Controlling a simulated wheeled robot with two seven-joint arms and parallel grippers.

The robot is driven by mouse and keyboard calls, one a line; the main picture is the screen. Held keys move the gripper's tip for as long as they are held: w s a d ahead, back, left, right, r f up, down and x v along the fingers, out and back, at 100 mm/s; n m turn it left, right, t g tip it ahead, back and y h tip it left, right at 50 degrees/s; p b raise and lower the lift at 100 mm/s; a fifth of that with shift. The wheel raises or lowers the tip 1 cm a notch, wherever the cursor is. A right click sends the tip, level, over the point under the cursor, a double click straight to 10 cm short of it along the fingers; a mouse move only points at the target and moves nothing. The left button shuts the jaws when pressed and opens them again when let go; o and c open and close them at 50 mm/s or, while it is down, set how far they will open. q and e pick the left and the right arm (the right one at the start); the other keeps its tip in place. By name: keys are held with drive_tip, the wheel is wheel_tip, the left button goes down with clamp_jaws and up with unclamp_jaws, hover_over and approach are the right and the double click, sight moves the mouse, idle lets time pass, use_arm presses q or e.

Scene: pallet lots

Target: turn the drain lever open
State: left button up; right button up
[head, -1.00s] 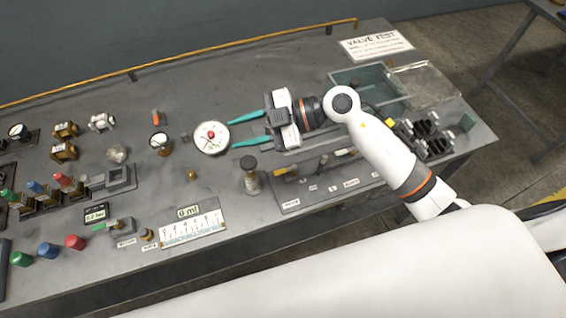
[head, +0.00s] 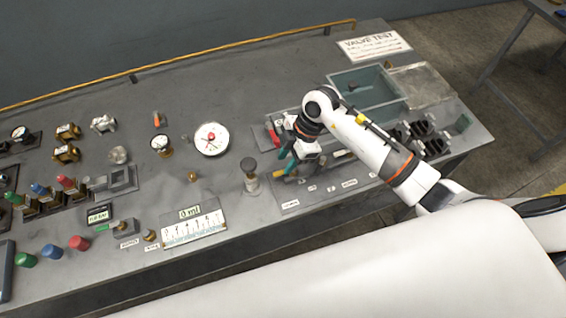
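A labelled plate with several small levers (head: 312,188) lies along the front right of the bench. Yellow and pale handles show there, and the label print is too small to read, so I cannot tell which is the drain lever. A red handle (head: 273,135) shows behind it, left of my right gripper. My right gripper (head: 304,163) points down over the lever plate, its teal fingers apart with nothing seen between them. The wrist hides part of the plate and any contact. My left gripper is not in view.
A dark-topped post (head: 250,175) and a round white dial (head: 211,139) stand left of the gripper. A teal tray (head: 370,92) is behind the arm, with black blocks (head: 428,135) to the right. The bench's back middle is clear.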

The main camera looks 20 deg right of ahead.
sight(280, 173)
drive_tip(key=shift+x, duration=1.7)
drive_tip(key=shift+r, duration=0.1)
clamp_jaws()
